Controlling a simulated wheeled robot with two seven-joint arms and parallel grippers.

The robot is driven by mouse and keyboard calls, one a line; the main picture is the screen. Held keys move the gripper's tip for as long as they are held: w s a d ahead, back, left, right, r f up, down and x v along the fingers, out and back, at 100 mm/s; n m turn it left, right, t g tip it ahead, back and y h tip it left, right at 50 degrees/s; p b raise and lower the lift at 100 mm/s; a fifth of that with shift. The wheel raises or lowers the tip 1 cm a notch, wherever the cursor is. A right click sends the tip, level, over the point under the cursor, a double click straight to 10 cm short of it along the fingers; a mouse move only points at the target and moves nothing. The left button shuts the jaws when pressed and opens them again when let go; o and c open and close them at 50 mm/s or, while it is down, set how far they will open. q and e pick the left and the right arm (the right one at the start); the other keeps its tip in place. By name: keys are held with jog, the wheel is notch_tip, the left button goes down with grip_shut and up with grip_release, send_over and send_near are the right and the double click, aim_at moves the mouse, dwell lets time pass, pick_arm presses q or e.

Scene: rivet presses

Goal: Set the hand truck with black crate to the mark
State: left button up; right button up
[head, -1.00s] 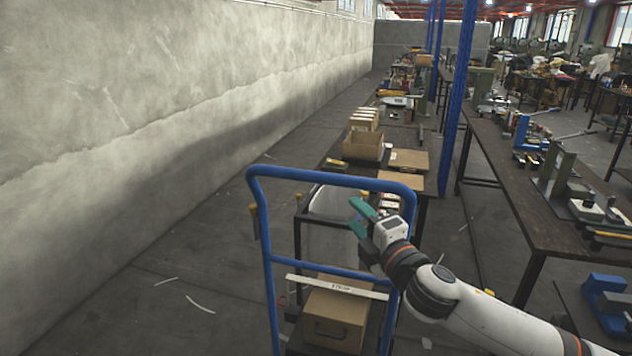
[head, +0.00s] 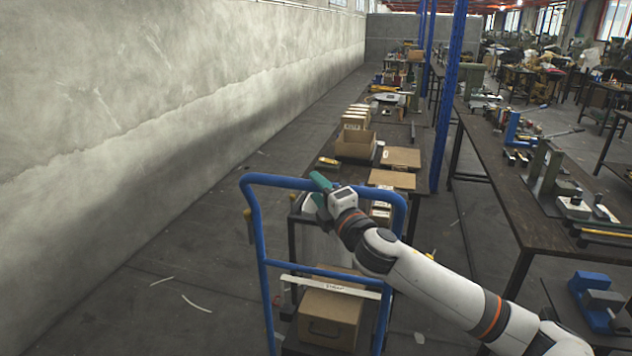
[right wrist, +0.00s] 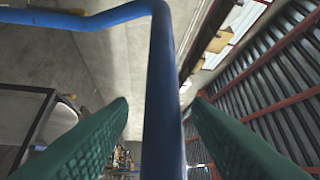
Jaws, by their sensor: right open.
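A brown box (head: 328,319) with a dark handle sits low behind the frame; I cannot make out a black crate. My right gripper (head: 319,190) is at the truck's top bar. In the right wrist view its green fingers are open, one on each side of a blue tube (right wrist: 164,90), with gaps on both sides. My left gripper is out of view. No floor mark can be made out.
A long bench (head: 394,222) with boxes lies just beyond the truck. Another workbench (head: 505,190) and blue posts (head: 447,95) stand to the right. A concrete wall (head: 150,110) runs along the left. The floor between wall and truck is clear except for thin white strips (head: 197,303).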

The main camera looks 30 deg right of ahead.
jog(key=shift+w+r, duration=0.1)
jog(key=shift+w, duration=0.65)
jog(key=shift+c, duration=0.4)
grip_shut()
jog(key=shift+a, duration=0.1)
